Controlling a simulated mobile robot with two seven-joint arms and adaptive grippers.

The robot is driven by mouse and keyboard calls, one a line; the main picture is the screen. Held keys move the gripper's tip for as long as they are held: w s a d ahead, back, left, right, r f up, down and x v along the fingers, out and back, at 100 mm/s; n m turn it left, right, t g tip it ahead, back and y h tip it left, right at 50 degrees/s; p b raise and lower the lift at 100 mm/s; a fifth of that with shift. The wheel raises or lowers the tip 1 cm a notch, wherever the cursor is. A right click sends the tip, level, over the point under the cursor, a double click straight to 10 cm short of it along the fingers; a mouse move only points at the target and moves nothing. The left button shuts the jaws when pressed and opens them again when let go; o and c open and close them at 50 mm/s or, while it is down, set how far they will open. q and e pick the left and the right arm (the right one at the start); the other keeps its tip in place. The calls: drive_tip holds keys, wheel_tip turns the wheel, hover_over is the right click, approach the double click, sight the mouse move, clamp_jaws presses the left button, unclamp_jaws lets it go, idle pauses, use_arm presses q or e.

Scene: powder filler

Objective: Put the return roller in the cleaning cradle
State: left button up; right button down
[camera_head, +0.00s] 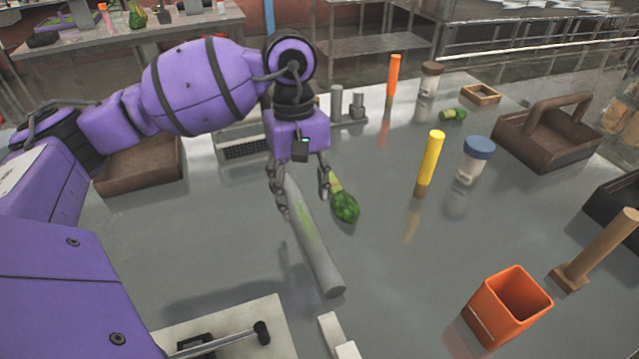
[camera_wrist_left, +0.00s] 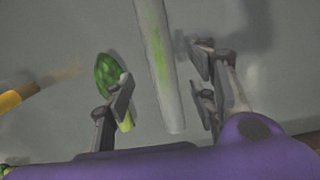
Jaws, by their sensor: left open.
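The return roller appears to be the long grey cylinder (camera_head: 316,247) with a green smear, lying on the grey table. It also shows in the left wrist view (camera_wrist_left: 158,65). My left gripper (camera_head: 304,199) is open above the roller's far part. In the wrist view the fingers of my left gripper (camera_wrist_left: 163,88) stand on either side of the roller, apart from it. I cannot tell for sure which thing is the cleaning cradle; pale blocks (camera_head: 338,335) lie at the front edge, and a grey stand with two posts (camera_head: 348,107) is behind the gripper. My right gripper is out of view.
A green textured object (camera_head: 344,207) lies close right of the roller. A yellow cylinder (camera_head: 431,160), a blue-lidded jar (camera_head: 475,160) and an orange bin (camera_head: 508,306) stand farther right. A brown tray (camera_head: 140,165) is at left. A lever (camera_head: 222,341) is at the front.

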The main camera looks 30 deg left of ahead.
sight(306, 220)
use_arm(q)
drive_tip(key=shift+s+f, duration=0.15)
drive_tip(key=shift+f, duration=0.35)
drive_tip(key=shift+s+f, duration=0.15)
drive_tip(key=shift+f, duration=0.35)
drive_tip(key=f, duration=0.2)
drive_tip(key=d+f+p, duration=0.1)
drive_tip(key=f, duration=0.1)
drive_tip(key=shift+s+f, duration=0.1)
drive_tip(key=shift+f, duration=0.1)
drive_tip(key=shift+a+f, duration=0.1)
drive_tip(key=shift+f, duration=0.1)
clamp_jaws()
